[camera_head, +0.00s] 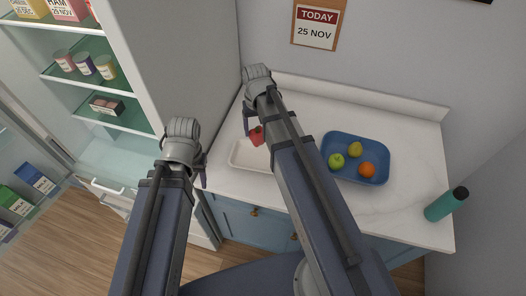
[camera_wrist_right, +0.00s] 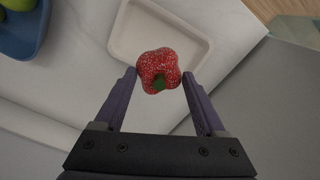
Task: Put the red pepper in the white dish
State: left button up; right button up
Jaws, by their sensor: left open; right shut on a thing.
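The red pepper (camera_head: 257,135) is held between the fingers of my right gripper (camera_head: 250,120). In the right wrist view the pepper (camera_wrist_right: 158,70) shows its green stem, and the right gripper's fingers (camera_wrist_right: 160,85) touch it on both sides. The white dish (camera_head: 243,157) lies on the counter, partly hidden behind my right arm. In the right wrist view the dish (camera_wrist_right: 125,45) is empty where it shows, with the pepper in front of its lower edge. My left gripper (camera_head: 203,172) is open and empty, left of the dish in the head view.
A blue tray (camera_head: 381,149) with a green apple (camera_head: 336,161), a yellow pear (camera_head: 355,149) and an orange (camera_head: 366,169) stands right of my right arm. A teal bottle (camera_head: 440,208) is at the counter's right end. An open larder (camera_head: 115,150) is on the left.

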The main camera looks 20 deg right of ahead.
aim_at(257, 139)
jog(key=shift+s+a+f+b, duration=0.1)
jog(key=shift+a+f+b, duration=0.05)
jog(key=shift+f+b, duration=0.2)
notch_tip(257, 139, down, 5)
jog(key=b, duration=0.5)
jog(key=shift+f+b, duration=2.15)
jog(key=shift+f, duration=0.2)
jog(key=o, duration=1.5)
jog(key=shift+r, duration=0.1)
jog(key=shift+r, duration=0.1)
